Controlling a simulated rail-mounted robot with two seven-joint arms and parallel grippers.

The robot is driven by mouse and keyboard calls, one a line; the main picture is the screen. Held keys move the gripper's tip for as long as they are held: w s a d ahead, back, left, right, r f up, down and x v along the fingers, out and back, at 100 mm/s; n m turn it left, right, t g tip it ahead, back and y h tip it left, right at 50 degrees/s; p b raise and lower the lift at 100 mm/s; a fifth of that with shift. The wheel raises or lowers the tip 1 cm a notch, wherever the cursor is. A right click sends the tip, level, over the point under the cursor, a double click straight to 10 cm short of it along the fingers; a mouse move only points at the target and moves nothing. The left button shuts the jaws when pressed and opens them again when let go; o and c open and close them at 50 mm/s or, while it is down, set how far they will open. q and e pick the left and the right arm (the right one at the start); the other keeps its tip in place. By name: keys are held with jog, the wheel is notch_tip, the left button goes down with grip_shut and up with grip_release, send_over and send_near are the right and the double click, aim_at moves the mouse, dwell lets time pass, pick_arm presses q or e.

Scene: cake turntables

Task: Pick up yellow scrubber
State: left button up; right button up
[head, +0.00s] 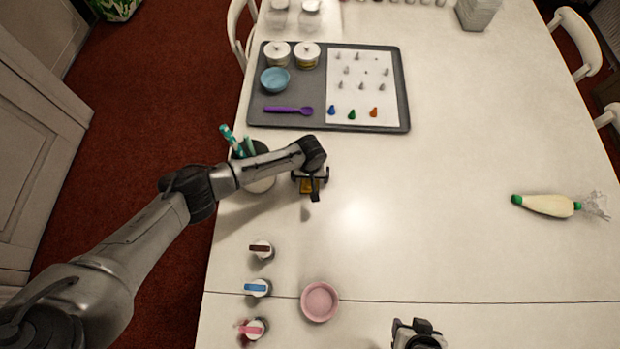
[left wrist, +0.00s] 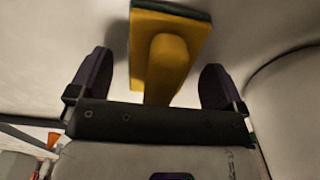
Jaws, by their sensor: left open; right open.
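The yellow scrubber (head: 309,186) is on the white table, mostly hidden beneath my left gripper (head: 311,180) in the head view. In the left wrist view the scrubber (left wrist: 163,55) has a yellow body with a raised yellow grip and a dark green edge layer. It lies between the two spread fingers of my left gripper (left wrist: 154,84), with a gap visible on each side. My left gripper is open. My right gripper (head: 418,335) is at the bottom edge of the head view, open and empty, far from the scrubber.
A dark cup (head: 258,180) with teal-striped tools stands just left of the left gripper, behind my arm. A grey tray (head: 400,85) lies beyond. Several small jars and a pink bowl (head: 320,301) are nearer. A piping bag (head: 548,205) lies right. The table's middle is clear.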

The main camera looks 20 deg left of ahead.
pick_arm(q)
jog(key=c, duration=1)
jog(key=shift+r, duration=0.1)
jog(key=shift+r, duration=0.6)
notch_tip(320, 180, up, 3)
jog(key=shift+f+p, duration=0.1)
jog(key=shift+p, duration=0.6)
jog(key=s+d+r, duration=0.2)
jog(key=s+d+r+p, duration=0.1)
jog(key=s+d+r, duration=0.1)
jog(key=s+d, duration=0.1)
jog(key=s+d+r+p, duration=0.1)
jog(key=s+d+r, duration=0.2)
jog(key=shift+s, duration=0.25)
